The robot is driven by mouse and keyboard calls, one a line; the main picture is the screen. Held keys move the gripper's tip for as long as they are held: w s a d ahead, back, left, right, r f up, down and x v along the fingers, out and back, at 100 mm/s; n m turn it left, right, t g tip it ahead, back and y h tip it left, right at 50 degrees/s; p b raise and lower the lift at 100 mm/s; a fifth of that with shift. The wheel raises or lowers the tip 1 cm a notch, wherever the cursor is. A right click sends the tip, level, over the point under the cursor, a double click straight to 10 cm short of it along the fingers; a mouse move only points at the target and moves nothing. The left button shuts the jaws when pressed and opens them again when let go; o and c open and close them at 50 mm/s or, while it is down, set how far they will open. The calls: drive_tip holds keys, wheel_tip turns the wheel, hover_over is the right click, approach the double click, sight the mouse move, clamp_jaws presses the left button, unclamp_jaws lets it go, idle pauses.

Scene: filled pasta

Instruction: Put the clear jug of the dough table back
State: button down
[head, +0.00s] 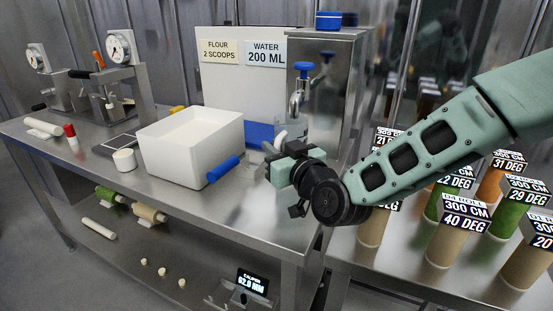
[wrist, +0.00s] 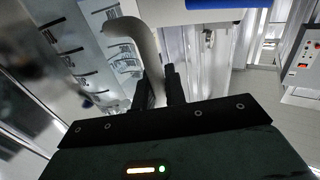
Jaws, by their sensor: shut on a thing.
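The clear jug (wrist: 92,45) shows in the wrist view at the upper left, with dark measuring marks on its see-through wall. Its pale curved handle (wrist: 148,45) runs down between the two black fingers of my gripper (wrist: 163,88), which is shut on it. In the head view my gripper (head: 283,160) is over the right part of the dough table (head: 240,196), in front of the steel water dispenser (head: 333,80). The jug is hard to make out there against the steel, and its base is hidden, so I cannot tell whether it touches the table.
A white flour bin (head: 190,148) with a blue-handled scoop (head: 222,169) stands left of my gripper. The dispenser's blue-knobbed tap (head: 300,75) is just above and behind it. Labelled dough rolls (head: 447,240) crowd the bench at right. The table's front strip is clear.

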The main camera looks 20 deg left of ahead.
drive_tip(key=shift+w+f, duration=0.2)
drive_tip(key=shift+f, duration=0.7)
drive_tip(key=shift+w+f, duration=0.15)
drive_tip(key=shift+f, duration=0.7)
drive_tip(key=shift+f, duration=0.2)
drive_tip(key=c, duration=1.5)
unclamp_jaws()
drive_tip(key=shift+o, duration=0.2)
drive_tip(key=shift+r, duration=0.15)
drive_tip(key=shift+s+d, duration=0.1)
drive_tip(key=shift+d, duration=0.1)
drive_tip(key=v, duration=0.7)
drive_tip(key=shift+b, duration=0.4)
drive_tip(key=shift+s+d, duration=0.1)
